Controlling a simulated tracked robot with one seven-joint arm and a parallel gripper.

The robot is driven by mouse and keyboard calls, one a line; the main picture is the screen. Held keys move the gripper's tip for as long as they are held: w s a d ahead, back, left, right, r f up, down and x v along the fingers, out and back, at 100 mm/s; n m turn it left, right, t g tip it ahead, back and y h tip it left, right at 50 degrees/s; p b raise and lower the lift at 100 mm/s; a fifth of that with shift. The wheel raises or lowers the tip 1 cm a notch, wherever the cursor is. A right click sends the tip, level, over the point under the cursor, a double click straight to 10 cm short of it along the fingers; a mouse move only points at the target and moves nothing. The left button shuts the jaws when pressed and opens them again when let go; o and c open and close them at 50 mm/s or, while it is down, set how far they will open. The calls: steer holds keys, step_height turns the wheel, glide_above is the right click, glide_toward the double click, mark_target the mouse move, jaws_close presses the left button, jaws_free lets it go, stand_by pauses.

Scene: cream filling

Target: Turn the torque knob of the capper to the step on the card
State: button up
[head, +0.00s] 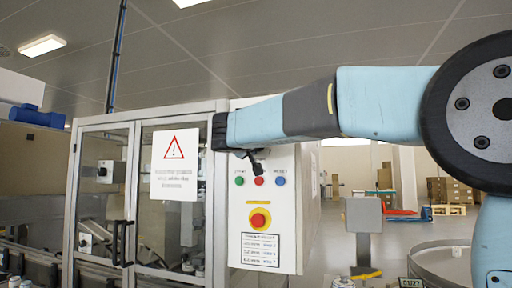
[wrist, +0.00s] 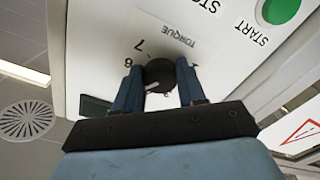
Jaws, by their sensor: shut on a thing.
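The black torque knob (wrist: 161,72) sits on the white capper panel, seen upside down in the wrist view. A TORQUE label and printed step numbers surround it; 7 and 6 are legible, others are partly covered. Its pale pointer mark faces lower left in that view. My gripper (wrist: 158,84) is shut on the knob, one blue finger on each side. In the head view my gripper (head: 256,163) is at the upper panel, and my arm hides the knob. I cannot tell which printed sheet is the step card.
The panel carries a green START button (wrist: 281,10), and red and blue buttons (head: 280,181) in the head view. A red emergency stop (head: 259,219) is below, above a small printed label (head: 261,250). A warning sign (head: 175,164) hangs on the glass doors at left.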

steer(key=shift+a+f+m, duration=0.1)
steer(key=shift+f+m, duration=0.15)
steer(key=shift+m, duration=0.15)
steer(key=o, duration=1.1)
steer(key=shift+r, duration=0.15)
steer(key=shift+c, duration=0.2)
steer(key=v, duration=1.3)
steer(key=shift+s, duration=0.3)
